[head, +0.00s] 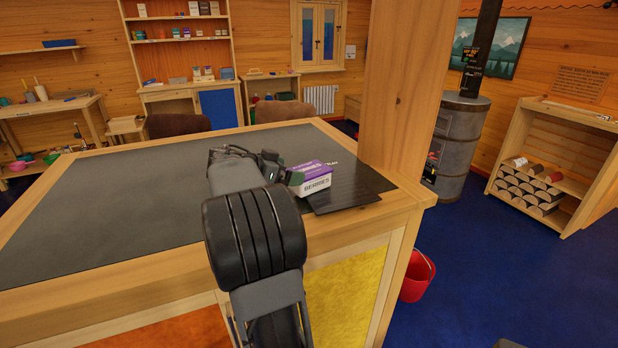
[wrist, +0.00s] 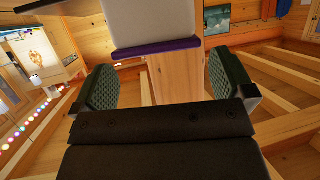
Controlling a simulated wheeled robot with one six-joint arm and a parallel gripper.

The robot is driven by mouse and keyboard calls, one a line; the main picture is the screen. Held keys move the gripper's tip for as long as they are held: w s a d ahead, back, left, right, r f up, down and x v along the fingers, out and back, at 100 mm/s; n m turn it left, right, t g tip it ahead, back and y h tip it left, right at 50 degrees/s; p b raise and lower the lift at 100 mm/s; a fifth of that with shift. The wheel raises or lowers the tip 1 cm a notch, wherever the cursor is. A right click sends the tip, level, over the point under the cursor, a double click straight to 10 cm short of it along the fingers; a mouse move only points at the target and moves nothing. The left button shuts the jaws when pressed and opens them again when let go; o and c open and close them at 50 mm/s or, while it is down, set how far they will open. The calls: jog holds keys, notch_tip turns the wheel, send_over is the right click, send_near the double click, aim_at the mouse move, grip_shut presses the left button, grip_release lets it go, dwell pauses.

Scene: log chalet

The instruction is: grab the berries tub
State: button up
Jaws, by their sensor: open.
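The berries tub (head: 316,183) is a white box with a purple lid and the word BERRIES on its side. It sits on a dark slatted mat at the right end of the counter. My gripper (head: 282,170) is open at the tub's left end, with one finger in front of part of it. In the wrist view, the tub (wrist: 150,22) and its purple lid edge show at the top, in line with the gap between the spread green-padded fingers (wrist: 162,72). I cannot tell whether either finger touches it.
The dark mat (head: 344,199) lies near the counter's right edge, close to a thick wooden post (head: 397,90). The dark counter top (head: 110,205) is clear to the left. Two brown chair backs (head: 178,125) stand behind it. A red bucket (head: 417,277) is on the floor at right.

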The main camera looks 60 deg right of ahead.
aim_at(309, 178)
jog(key=shift+p+x, duration=1)
jog(key=shift+x, duration=1.65)
jog(key=shift+s, duration=0.1)
jog(key=shift+c, duration=0.2)
